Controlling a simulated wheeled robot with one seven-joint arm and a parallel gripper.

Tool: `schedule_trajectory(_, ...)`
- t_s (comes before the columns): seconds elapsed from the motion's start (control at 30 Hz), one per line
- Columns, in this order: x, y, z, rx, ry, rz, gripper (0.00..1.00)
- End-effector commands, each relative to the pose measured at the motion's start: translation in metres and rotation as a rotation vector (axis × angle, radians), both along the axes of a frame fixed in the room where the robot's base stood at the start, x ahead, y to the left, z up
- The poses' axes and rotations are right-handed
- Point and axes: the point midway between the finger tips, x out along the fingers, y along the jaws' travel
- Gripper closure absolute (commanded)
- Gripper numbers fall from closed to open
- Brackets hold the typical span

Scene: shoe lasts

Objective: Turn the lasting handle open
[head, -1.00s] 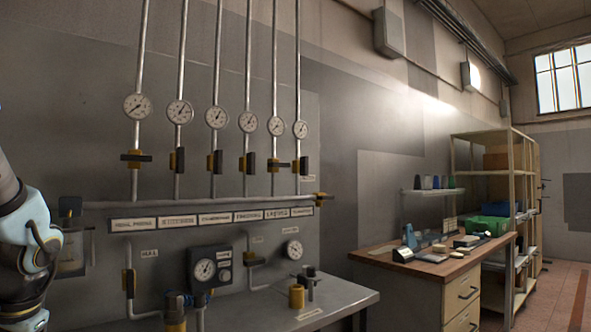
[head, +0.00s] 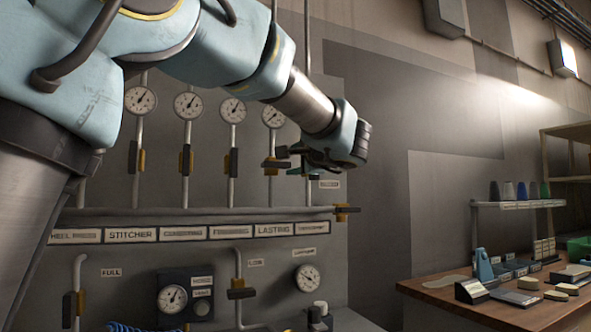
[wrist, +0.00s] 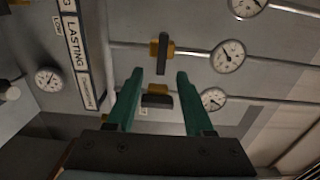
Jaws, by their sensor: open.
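The lasting handle (head: 275,164) is a dark bar set crosswise on its yellow-bodied valve, above the LASTING label (head: 272,230). In the wrist view the lasting handle (wrist: 163,54) lies just beyond the fingertips, across its pipe. My gripper (head: 294,159) is at the right end of the valve row, close to this handle. In the wrist view my gripper (wrist: 160,74) is open, its green fingers apart and empty. The neighbouring valve handle (wrist: 157,100), lying along its pipe, shows between the fingers; my gripper mostly hides it in the head view.
Neighbouring handles such as the finishing handle (head: 233,162) stand upright along their pipes. Gauges (head: 232,110) sit above the valves, and a horizontal manifold pipe (head: 200,216) runs below. A workbench (head: 425,292) with small items stands to the right. The wall between is bare.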

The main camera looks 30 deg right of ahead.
Motion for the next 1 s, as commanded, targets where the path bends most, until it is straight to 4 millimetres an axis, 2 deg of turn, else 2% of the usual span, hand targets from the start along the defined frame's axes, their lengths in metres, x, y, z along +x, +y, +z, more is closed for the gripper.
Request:
schedule_trajectory(0.17,0.010,-0.004,0.006,0.000,-0.011,-0.002,0.47)
schedule_trajectory(0.6,0.087,-0.012,0.006,0.001,-0.010,-0.001,0.47)
schedule_trajectory(0.8,0.103,-0.015,0.004,0.000,-0.009,-0.003,0.47)
schedule_trajectory(1.0,0.105,-0.015,0.003,-0.001,-0.008,-0.005,0.47)
